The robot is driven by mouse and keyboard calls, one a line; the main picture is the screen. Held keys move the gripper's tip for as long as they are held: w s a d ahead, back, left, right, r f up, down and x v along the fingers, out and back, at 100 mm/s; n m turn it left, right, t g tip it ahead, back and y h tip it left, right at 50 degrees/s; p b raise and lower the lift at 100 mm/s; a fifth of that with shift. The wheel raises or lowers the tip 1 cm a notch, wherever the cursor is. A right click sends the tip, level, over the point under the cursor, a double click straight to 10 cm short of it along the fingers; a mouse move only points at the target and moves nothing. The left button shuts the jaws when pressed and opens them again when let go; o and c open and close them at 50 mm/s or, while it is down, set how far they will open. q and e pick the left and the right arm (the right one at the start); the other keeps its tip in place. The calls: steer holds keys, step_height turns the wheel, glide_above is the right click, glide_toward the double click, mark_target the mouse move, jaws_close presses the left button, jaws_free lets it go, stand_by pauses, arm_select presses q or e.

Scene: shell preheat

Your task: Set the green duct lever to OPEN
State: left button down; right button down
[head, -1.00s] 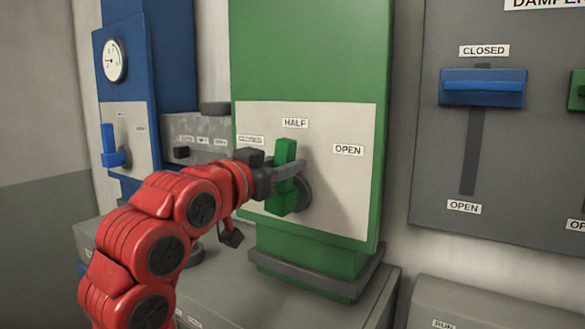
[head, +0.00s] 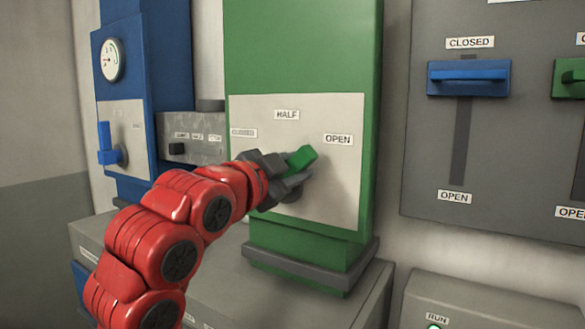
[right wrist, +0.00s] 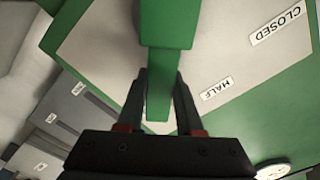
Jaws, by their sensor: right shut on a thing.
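The green duct lever (head: 302,158) sits on the pale plate (head: 340,195) of the green duct. It is turned off upright, its end pointing up and right toward the OPEN label (head: 338,139). My right gripper (head: 286,172), on the red arm, is shut on the lever and partly hides it and its pivot. In the right wrist view the lever (right wrist: 166,24) runs between the two dark fingers (right wrist: 160,85). My left gripper is not in view.
A blue duct with a blue lever (head: 107,145) and a gauge (head: 112,59) stands at left. A grey damper panel (head: 430,140) with a blue slider handle (head: 468,79) is at right. A grey box with a RUN label (head: 437,318) is at lower right.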

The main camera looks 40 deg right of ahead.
steer(key=shift+f, duration=0.1)
stand_by(0.4)
steer(key=c, duration=0.6)
jaws_free()
steer(key=shift+o, duration=0.2)
steer(key=shift+a, duration=0.1)
steer(key=shift+s+a, duration=0.15)
steer(key=shift+a, duration=0.1)
steer(key=b+v, duration=0.3)
steer(key=v, duration=1.3)
steer(key=shift+s+a, duration=0.2)
steer(key=shift+a, duration=0.1)
